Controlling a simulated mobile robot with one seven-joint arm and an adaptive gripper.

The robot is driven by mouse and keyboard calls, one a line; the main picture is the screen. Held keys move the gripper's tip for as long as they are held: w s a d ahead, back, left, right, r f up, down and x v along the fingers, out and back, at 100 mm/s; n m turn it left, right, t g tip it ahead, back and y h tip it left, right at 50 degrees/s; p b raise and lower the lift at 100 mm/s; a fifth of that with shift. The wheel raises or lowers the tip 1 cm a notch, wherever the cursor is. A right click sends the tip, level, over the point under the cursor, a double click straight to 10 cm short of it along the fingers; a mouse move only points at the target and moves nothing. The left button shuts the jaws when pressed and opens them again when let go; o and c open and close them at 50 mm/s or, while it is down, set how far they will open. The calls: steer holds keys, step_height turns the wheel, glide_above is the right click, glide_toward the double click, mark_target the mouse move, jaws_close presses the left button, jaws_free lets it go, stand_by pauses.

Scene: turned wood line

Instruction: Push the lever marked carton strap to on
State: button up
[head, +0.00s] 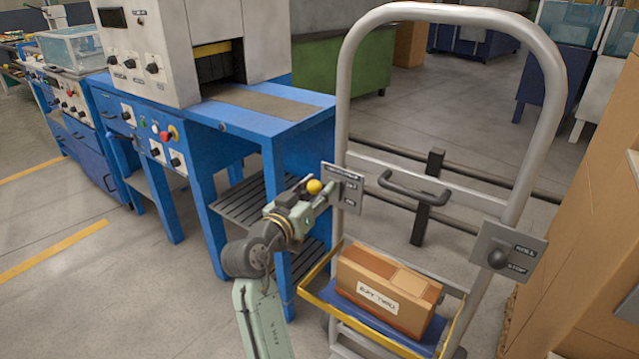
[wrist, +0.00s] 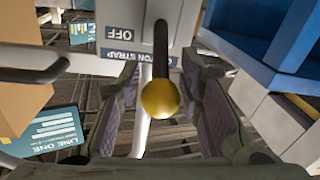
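The lever marked carton strap is a dark stem with a yellow ball knob (head: 314,186), on a grey plate (head: 349,190) fixed to the left upright of the cart's metal frame. In the wrist view the knob (wrist: 161,98) is in the middle, close to the camera, and the plate (wrist: 136,18) behind it shows OFF and part of the strap label. My gripper (wrist: 165,85) is open, with one finger on each side of the knob and gaps visible between. It also shows in the head view (head: 313,196). I cannot tell the lever's set position.
A second plate (head: 508,251) with a black knob, marked STOP, is on the right upright. A labelled carton (head: 385,288) sits on the cart below. A blue machine table (head: 262,118) stands close on the left, stacked cartons (head: 590,200) on the right.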

steer(key=shift+w+d, duration=0.3)
steer(key=shift+w, duration=0.25)
steer(key=shift+c, duration=0.5)
jaws_close()
